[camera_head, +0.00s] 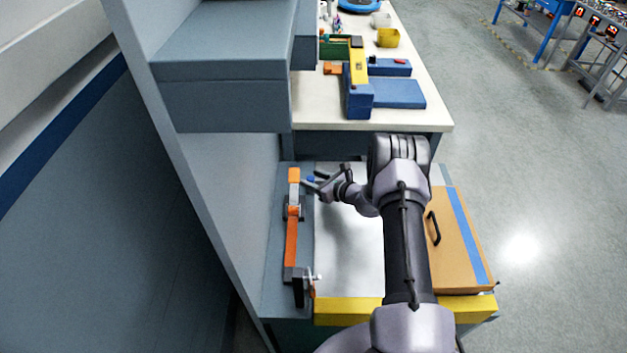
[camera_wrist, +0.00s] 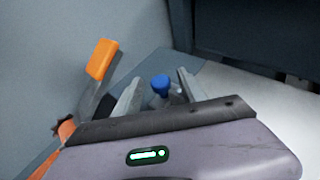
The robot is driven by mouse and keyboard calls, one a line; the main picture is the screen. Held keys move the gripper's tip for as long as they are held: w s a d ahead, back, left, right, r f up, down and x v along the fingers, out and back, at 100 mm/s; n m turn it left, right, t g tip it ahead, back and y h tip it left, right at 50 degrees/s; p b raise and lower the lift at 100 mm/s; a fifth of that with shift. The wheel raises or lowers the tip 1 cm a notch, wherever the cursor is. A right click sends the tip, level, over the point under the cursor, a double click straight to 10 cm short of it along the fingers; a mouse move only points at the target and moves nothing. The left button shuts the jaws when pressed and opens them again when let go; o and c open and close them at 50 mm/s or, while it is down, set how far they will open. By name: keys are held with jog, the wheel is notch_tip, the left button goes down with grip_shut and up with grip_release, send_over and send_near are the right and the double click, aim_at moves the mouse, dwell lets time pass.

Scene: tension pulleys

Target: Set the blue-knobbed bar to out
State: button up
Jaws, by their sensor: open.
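The blue knob (camera_wrist: 160,82) sits between the two grey fingers of my gripper (camera_wrist: 159,77) in the wrist view. The fingers are open, with a gap on each side of the knob. In the head view the blue knob (camera_head: 311,178) shows small at the far end of the fixture, beside the tips of my gripper (camera_head: 317,182). The bar that carries the knob is mostly hidden by the gripper, so I cannot tell its position. An orange-ended lever (camera_wrist: 102,58) rises left of the fingers.
A long orange belt or arm (camera_head: 291,240) runs along the grey fixture to a white knob (camera_head: 316,277) at the near end. A grey cabinet wall stands close on the left.

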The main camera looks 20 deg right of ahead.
grip_shut()
